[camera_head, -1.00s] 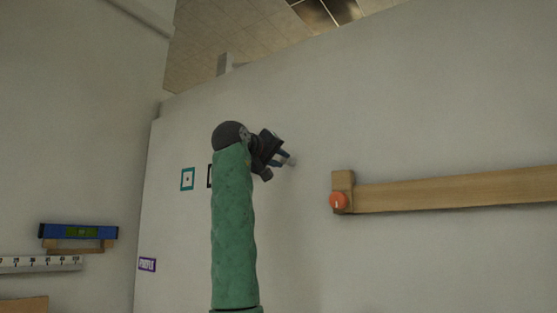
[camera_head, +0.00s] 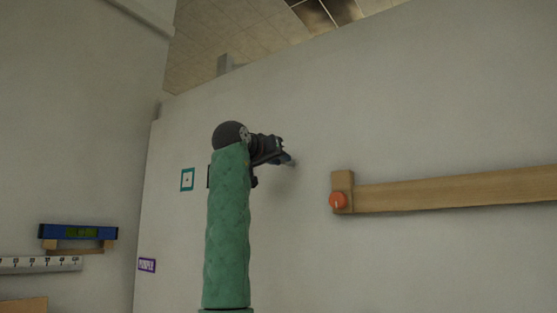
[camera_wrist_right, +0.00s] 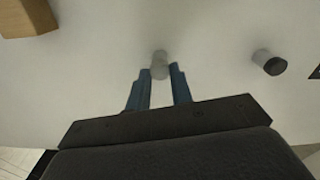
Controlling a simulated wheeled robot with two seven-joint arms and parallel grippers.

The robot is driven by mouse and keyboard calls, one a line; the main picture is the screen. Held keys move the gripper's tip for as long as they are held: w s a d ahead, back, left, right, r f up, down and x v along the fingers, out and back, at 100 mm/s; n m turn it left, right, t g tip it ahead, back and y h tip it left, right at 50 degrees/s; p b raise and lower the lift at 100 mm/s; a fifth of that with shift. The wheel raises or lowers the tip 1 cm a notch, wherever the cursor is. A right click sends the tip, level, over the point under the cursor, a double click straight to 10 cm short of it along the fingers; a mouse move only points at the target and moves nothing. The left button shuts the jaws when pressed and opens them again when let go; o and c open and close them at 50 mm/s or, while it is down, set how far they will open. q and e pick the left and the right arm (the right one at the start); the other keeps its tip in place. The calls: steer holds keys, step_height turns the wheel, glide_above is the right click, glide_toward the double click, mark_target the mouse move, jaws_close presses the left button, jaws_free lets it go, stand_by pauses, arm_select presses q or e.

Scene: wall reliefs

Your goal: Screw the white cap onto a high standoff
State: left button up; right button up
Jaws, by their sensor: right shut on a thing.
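My right gripper (camera_head: 284,158) is up against the wall, and its blue fingers also show in the right wrist view (camera_wrist_right: 160,72). They are shut on a small pale cylinder, the white cap (camera_wrist_right: 159,72). The cap sits at the fingertips, with a pale round end just beyond it, in line with it; I cannot tell how far the cap is on a standoff. A second pale standoff with a dark end (camera_wrist_right: 269,63) stands out from the wall to the right in the wrist view. My left gripper is not in view.
A wooden rail (camera_head: 450,190) with an orange round knob (camera_head: 338,200) is on the wall to the right. A blue spirit level (camera_head: 78,232), a white ruler (camera_head: 40,264) and a purple label (camera_head: 147,265) are at the left.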

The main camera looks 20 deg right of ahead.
steer(key=m, duration=0.3)
steer(key=o, duration=0.6)
